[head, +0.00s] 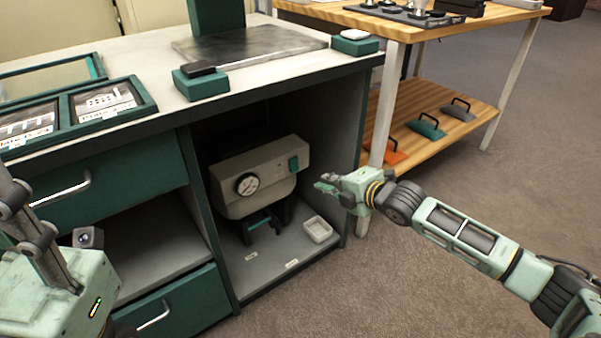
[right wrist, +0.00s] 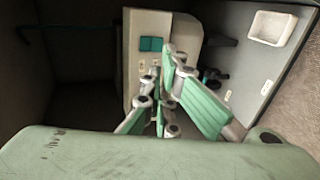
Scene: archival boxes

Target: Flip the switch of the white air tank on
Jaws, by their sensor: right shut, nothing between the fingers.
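The white air tank (head: 262,176) stands on dark legs in the open lower bay of the cabinet, with a round gauge on its front. Its green switch (head: 293,164) is at the upper right of that front. The tank also shows in the right wrist view (right wrist: 134,62), with the switch (right wrist: 151,44) beyond the fingertips. My right gripper (head: 326,184) is shut and empty, to the right of the switch and apart from it in the head view. Its fingers also show in the right wrist view (right wrist: 168,78).
The cabinet (head: 155,108) has a side wall right of the bay. A small white tray (head: 317,229) lies on the bay floor right of the tank. A wooden table (head: 440,20) with a lower shelf stands at the back right. Carpet is clear at the front right.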

